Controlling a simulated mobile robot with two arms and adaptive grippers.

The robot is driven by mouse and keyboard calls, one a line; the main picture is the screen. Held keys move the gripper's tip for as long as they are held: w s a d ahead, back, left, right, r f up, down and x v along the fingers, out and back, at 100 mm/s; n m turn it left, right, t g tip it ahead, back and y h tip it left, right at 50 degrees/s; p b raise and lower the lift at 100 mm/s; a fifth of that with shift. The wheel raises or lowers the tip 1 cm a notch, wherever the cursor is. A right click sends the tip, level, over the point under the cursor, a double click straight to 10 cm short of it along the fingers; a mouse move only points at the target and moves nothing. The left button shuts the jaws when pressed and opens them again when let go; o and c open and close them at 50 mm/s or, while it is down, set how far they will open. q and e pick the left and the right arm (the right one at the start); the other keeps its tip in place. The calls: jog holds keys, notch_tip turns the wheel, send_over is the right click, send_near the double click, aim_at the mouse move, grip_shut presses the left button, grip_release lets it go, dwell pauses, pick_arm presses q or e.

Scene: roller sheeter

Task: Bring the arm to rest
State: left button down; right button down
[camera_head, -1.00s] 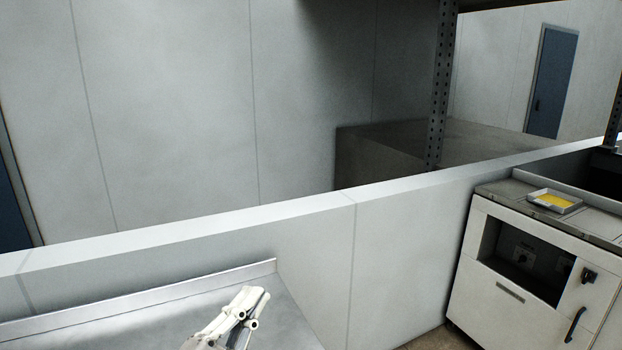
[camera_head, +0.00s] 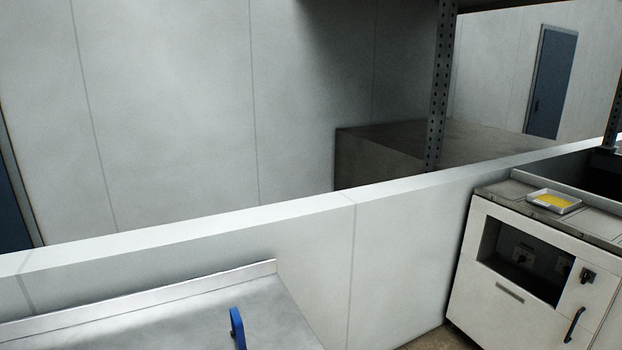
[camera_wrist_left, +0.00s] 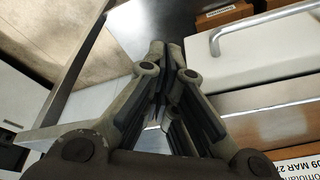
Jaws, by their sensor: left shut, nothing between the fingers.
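My left gripper (camera_wrist_left: 166,50) shows in the left wrist view with its two fingers drawn together and nothing between them. Its tips are over the metal table surface (camera_wrist_left: 181,20). The head view does not show either gripper. A blue upright handle-like piece (camera_head: 237,328) shows at the bottom of the head view, on or in front of the metal table (camera_head: 180,325). My right gripper is in neither view.
In the left wrist view, a white lid with a metal handle (camera_wrist_left: 262,45) and wooden-looking blocks lie right of the gripper. In the head view, a low white wall (camera_head: 300,215) runs behind the table. A white machine (camera_head: 520,290) with a yellow-filled tray (camera_head: 555,200) stands at right.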

pick_arm(q)
notch_tip(320, 180, down, 23)
jog(key=s+g, duration=0.1)
jog(key=s, duration=0.1)
jog(key=s+a+f+g, duration=0.1)
jog(key=s+a+f, duration=0.2)
jog(key=s+f, duration=1.3)
jog(key=shift+s+f, duration=0.15)
jog(key=shift+s, duration=0.3)
